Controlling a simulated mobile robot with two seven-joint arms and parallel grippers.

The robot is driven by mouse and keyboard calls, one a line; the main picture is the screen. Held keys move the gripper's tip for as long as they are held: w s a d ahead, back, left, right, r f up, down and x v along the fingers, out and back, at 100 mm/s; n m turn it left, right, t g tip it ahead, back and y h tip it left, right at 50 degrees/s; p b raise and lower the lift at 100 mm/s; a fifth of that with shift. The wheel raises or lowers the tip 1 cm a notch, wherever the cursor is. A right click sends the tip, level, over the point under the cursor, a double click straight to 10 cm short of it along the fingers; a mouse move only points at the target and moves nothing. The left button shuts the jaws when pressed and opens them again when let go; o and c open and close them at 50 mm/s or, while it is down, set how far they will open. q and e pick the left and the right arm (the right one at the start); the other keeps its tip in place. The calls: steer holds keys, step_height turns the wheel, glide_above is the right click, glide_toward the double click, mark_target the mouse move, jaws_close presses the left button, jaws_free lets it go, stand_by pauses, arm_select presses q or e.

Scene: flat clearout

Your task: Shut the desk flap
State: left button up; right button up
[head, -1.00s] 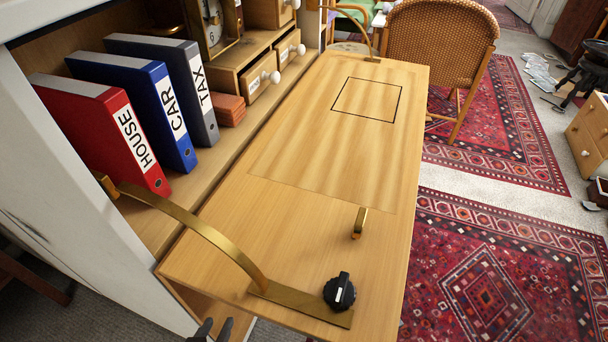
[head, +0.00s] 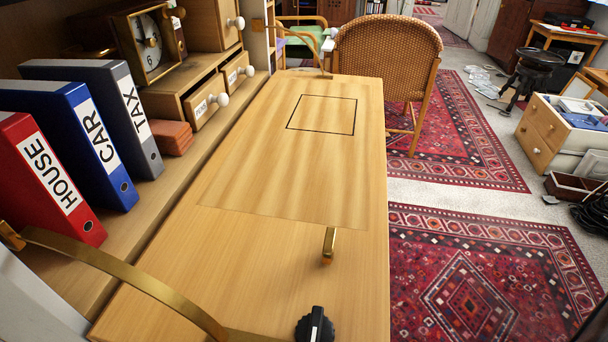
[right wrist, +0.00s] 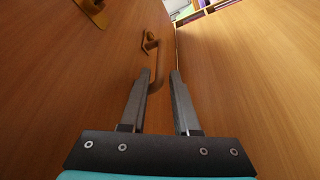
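The desk flap (head: 250,250) is folded down and lies flat, with its light wooden top facing up. A curved brass stay (head: 130,285) links its near end to the desk, and another brass stay (head: 300,50) shows at the far end. A small brass fitting (head: 329,245) stands on the flap near its right edge. A black knob (head: 315,325) sits at the near end. My right gripper (right wrist: 160,72) shows only in the right wrist view, open, its fingers apart between wooden surfaces. A brass handle (right wrist: 150,42) lies beyond its fingertips. My left gripper is not seen.
Red, blue and grey binders (head: 70,150), a clock (head: 150,42) and small drawers (head: 205,103) stand inside the desk. No loose object lies on the flap. A wicker chair (head: 385,60) stands close to its far end. Patterned rugs (head: 470,290) cover the floor at right.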

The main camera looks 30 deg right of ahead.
steer(key=shift+x, duration=2.8)
jaws_close()
